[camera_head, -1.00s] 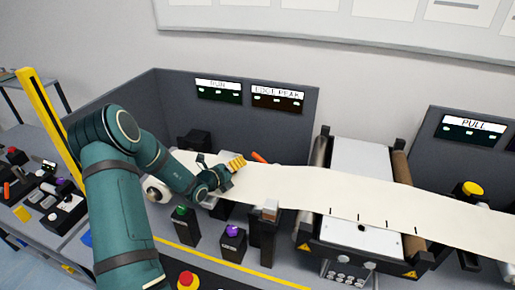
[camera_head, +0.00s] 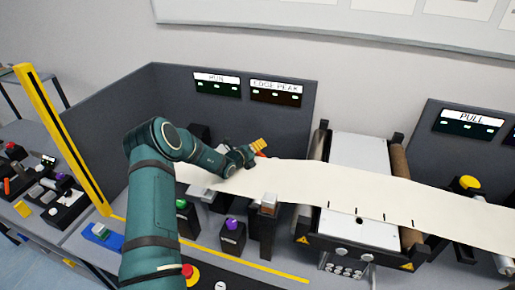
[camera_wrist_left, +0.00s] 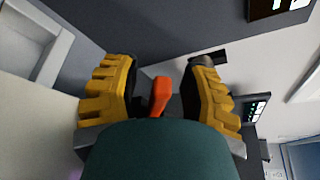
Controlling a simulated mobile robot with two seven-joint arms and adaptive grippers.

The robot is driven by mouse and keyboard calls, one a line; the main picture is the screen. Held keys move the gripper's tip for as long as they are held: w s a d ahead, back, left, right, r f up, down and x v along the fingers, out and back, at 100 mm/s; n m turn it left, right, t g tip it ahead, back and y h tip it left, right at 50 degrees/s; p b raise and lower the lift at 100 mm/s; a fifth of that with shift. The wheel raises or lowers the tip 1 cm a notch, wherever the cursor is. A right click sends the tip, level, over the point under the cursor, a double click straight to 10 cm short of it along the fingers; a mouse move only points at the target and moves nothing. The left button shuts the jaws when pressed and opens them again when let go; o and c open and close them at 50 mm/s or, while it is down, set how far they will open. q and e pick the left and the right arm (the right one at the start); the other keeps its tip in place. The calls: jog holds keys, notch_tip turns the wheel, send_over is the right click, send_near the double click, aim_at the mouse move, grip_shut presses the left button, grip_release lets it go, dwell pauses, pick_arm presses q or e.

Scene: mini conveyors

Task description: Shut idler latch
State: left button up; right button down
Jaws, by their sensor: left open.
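An orange lever handle, which looks like the idler latch (camera_wrist_left: 160,97), stands between my left fingers in the left wrist view. In the head view only a bit of its orange (camera_head: 262,155) shows beside the fingertips. My left gripper (camera_head: 257,146) is open, with its yellow ribbed fingers over the back edge of the white web (camera_head: 300,174). In the left wrist view the left gripper (camera_wrist_left: 160,80) has one finger on each side of the lever; I cannot tell whether either touches it. The latch's base is hidden. My right gripper is not in view.
A grey back panel (camera_head: 180,95) with RUN and EDGE PEAK displays stands close behind the gripper. A roller station (camera_head: 358,236) is to the right. Green, purple (camera_head: 231,224) and red buttons stand in front, beside a small post (camera_head: 267,225). A yellow upright (camera_head: 62,135) is at left.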

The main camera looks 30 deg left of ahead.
pick_arm(q)
jog(key=shift+w+f, duration=0.1)
jog(key=shift+w, duration=0.25)
jog(key=shift+o, duration=0.2)
grip_shut()
pick_arm(e)
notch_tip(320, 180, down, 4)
jog(key=b, duration=0.3)
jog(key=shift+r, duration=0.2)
pick_arm(q)
jog(key=m, duration=0.1)
jog(key=d+m+g+y, duration=0.1)
jog(key=r+m+y, duration=0.1)
jog(key=m, duration=0.1)
jog(key=shift+w+d, duration=0.15)
jog(key=shift+d, duration=0.15)
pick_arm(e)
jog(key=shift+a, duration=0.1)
pick_arm(q)
jog(key=shift+c, duration=0.2)
grip_release()
jog(key=shift+r, duration=0.1)
